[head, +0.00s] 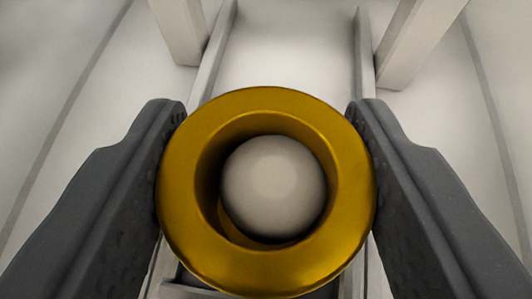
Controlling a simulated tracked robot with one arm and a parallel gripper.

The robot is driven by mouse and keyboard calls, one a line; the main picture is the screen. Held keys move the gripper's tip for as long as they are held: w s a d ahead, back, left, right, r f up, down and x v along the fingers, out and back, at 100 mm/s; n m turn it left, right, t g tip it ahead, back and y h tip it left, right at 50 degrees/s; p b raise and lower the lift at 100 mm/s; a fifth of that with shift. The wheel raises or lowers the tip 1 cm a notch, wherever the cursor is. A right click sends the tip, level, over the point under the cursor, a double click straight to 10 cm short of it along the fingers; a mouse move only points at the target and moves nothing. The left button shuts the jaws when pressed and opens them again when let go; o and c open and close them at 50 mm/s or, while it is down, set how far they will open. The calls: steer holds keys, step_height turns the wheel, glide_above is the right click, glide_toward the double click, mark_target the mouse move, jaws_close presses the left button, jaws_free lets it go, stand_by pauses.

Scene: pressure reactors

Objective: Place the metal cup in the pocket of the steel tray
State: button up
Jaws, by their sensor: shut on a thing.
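The metal cup (190,160) is gold, thick-rimmed and round, seen from above in the middle of the head view. A pale grey ball (274,188) shows inside its opening. My gripper (267,108) is shut on the cup, with one dark finger against its left side and one against its right side. Behind and below the cup is a pale channel with two raised side rails (366,50), which looks like part of the steel tray. The cup hides much of it, and I cannot make out the pocket. How high the cup is above it cannot be told.
Two pale posts stand at the top, one left (182,30) and one right (412,40) of the channel. The pale floor of the channel (290,45) is bare beyond the cup. Light surfaces with dark curved lines lie at both sides.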

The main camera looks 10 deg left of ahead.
steer(key=shift+f, duration=0.5)
steer(key=o, duration=1.1)
steer(key=shift+c, duration=0.2)
